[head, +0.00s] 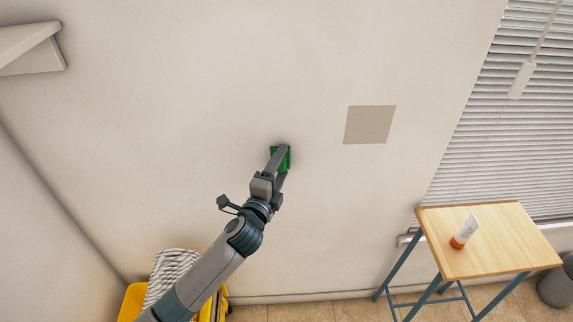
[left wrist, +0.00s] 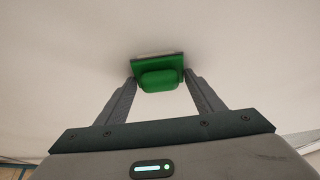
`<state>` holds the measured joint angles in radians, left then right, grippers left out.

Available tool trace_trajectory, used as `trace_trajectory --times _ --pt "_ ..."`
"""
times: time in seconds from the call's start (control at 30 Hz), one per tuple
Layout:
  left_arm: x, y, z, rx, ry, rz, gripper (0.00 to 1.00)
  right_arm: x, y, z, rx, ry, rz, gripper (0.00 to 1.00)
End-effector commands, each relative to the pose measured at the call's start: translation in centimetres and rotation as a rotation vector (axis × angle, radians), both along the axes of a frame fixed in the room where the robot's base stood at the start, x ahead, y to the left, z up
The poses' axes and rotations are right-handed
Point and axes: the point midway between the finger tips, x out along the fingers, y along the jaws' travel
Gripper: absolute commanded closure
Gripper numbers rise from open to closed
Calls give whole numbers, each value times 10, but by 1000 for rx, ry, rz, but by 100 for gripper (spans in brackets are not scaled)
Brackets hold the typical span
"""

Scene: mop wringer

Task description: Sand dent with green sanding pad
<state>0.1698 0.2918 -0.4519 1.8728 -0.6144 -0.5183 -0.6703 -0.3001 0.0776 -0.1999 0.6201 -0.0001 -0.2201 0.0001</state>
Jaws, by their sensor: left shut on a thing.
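The green sanding pad (head: 287,160) is at the wall (head: 180,110) in the head view, partly hidden behind my left gripper (head: 278,165). In the left wrist view my left gripper (left wrist: 160,85) is shut on the green sanding pad (left wrist: 158,79), one finger at each side of its grip. The pad's flat face is toward the wall and looks against it or very close; I cannot tell which. No dent shows clearly; a beige-grey square patch (head: 369,125) is on the wall to the right of the pad. My right gripper is not in view.
A wooden-topped table (head: 490,235) with blue legs stands at the lower right, a white and orange tube (head: 465,231) on it. A yellow bucket (head: 131,302) with a striped cloth (head: 168,269) is at the lower left. A shelf (head: 30,45) is at the upper left; blinds (head: 510,100) are at the right.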

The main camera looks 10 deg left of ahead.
Motion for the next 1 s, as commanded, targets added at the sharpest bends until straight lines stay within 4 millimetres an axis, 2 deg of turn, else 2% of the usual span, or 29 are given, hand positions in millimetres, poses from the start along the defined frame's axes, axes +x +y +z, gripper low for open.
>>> trace_trajectory --times 0.53,1.0 --pt "0 9 1 1 0 7 63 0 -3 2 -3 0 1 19" --pt "-10 34 0 1 1 6 63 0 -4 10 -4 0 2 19"
